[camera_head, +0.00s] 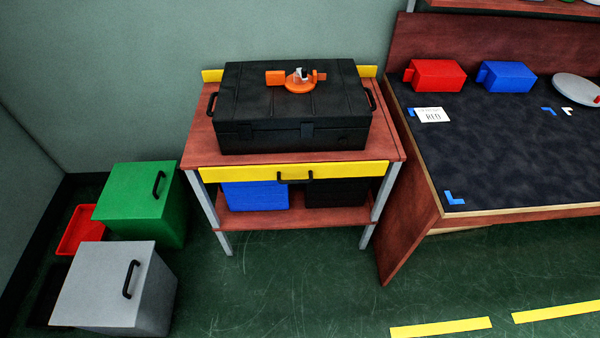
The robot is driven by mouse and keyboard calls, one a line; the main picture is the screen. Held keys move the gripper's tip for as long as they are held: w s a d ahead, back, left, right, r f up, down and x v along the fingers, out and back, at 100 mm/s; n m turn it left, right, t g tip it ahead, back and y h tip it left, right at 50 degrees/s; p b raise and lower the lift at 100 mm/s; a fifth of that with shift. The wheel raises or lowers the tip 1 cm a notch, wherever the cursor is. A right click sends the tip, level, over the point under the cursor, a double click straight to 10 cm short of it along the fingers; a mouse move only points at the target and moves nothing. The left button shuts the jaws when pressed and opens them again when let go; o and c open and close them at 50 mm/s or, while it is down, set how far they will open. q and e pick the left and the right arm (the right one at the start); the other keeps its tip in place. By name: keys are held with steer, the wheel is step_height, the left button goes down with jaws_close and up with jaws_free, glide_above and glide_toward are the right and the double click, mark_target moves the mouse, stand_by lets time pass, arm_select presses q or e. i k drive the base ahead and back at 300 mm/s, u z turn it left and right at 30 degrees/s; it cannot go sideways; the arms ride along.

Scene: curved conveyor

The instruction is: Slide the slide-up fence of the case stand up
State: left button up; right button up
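The case stand (192,150) is a reddish-brown wooden table with grey metal legs against the wall. Its yellow front board (232,173), likely the slide-up fence, has a black handle (295,178) at the middle and sits just below the tabletop's front edge. A black case (290,138) lies closed on the tabletop, behind and above the board. An orange object (299,86) with a grey part lies on the case lid. Yellow strips show at the stand's back corners. Neither of my grippers is in view.
Green (140,195) and grey (105,290) bins and a red tray (80,231) stand at left. A workbench (480,150) with red (436,75) and blue (508,76) blocks is close at right. Blue and black boxes fill the lower shelf. The floor in front is clear.

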mark_target(285, 174)
steer(key=k, duration=1.3)
steer(key=z, duration=0.85)
steer(key=i, duration=1.4)
steer(key=u, duration=0.75)
steer(key=i, duration=0.35)
steer(key=u, duration=0.25)
